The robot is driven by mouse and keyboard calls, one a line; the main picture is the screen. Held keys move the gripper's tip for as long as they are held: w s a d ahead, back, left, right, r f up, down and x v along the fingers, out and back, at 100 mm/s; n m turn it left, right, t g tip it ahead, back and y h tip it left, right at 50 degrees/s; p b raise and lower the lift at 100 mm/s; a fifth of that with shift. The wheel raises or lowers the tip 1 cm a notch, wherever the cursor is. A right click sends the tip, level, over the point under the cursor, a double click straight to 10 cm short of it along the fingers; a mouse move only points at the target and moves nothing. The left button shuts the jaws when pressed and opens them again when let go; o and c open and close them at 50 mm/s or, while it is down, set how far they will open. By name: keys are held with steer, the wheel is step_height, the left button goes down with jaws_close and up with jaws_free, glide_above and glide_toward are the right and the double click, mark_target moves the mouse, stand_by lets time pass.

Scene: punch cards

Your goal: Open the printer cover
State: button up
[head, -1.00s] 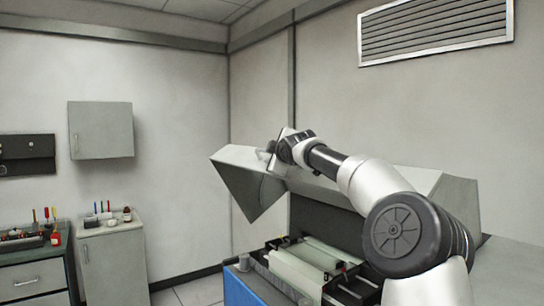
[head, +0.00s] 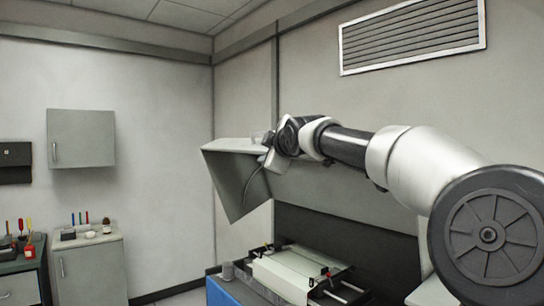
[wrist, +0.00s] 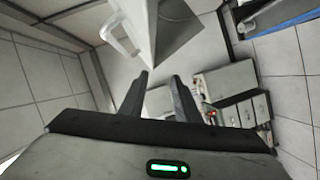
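The printer cover (head: 236,182) is a large grey hood. In the head view it stands raised above the printer (head: 300,272), whose inside with pale rollers or paper shows below. A pale loop handle (wrist: 122,38) sticks out from the cover in the wrist view. My wrist hides part of the cover in the head view.
A wall cabinet (head: 81,138) and a low cabinet (head: 90,268) with small bottles stand at the left. A dark-topped drawer unit (head: 22,280) is at the far left. A vent (head: 412,37) is high on the wall. Floor shows left of the printer.

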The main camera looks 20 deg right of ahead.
steer(key=shift+s+r+b, duration=0.2)
steer(key=shift+s+b, duration=0.3)
steer(key=shift+s, duration=0.6)
steer(key=shift+s+r+b, duration=0.15)
steer(key=shift+s+b, duration=0.3)
steer(key=shift+s, duration=0.65)
